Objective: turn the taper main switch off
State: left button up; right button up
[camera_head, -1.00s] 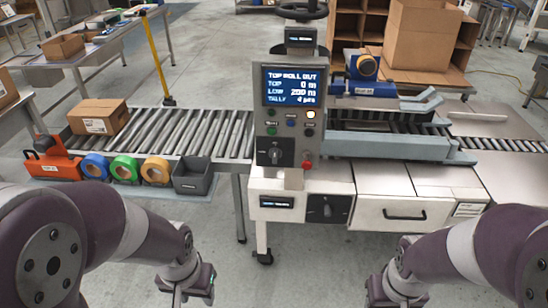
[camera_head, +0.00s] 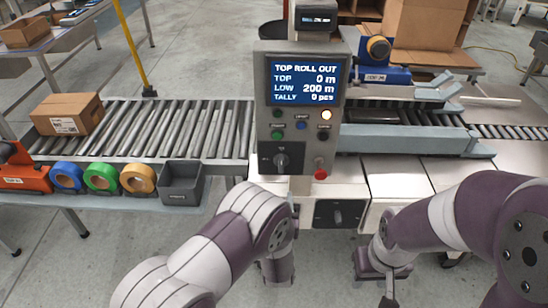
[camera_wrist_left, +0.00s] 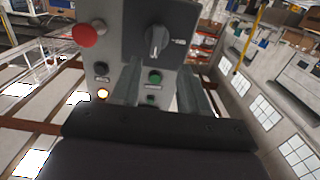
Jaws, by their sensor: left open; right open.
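The taper's grey control panel (camera_head: 300,110) stands in the middle, with a lit screen reading TOP ROLL OUT. A rotary switch with a pale grip on a dark plate (camera_head: 283,160) is at its lower left. A second dark rotary knob (camera_head: 338,215) is on the cabinet front below. I cannot tell from the labels which is the main switch. In the left wrist view the panel appears inverted, with the pale-gripped switch (camera_wrist_left: 156,42) beyond my left gripper (camera_wrist_left: 160,68), open, empty and apart from it. My right gripper (camera_head: 385,268) is low before the cabinet, open.
A red button (camera_head: 320,174) sits right of the rotary switch; it also shows in the left wrist view (camera_wrist_left: 88,34). A roller conveyor (camera_head: 185,130) with a carton (camera_head: 68,113) is left. Tape rolls (camera_head: 102,178) and a grey bin (camera_head: 182,183) line its front.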

aim_at(281, 164)
pick_arm(q)
jog(key=shift+t, duration=0.3)
jog(key=w, duration=0.3)
jog(key=w+r+p, duration=0.1)
jog(key=w, duration=0.6)
jog(key=shift+w+d+r, duration=0.2)
jog(key=shift+w, duration=0.05)
jog(key=shift+w+r, duration=0.1)
jog(key=shift+w, duration=0.45)
grip_shut()
pick_arm(e)
jog(key=shift+s+d+r, duration=0.25)
jog(key=shift+s+r, duration=0.4)
jog(key=shift+r, duration=0.05)
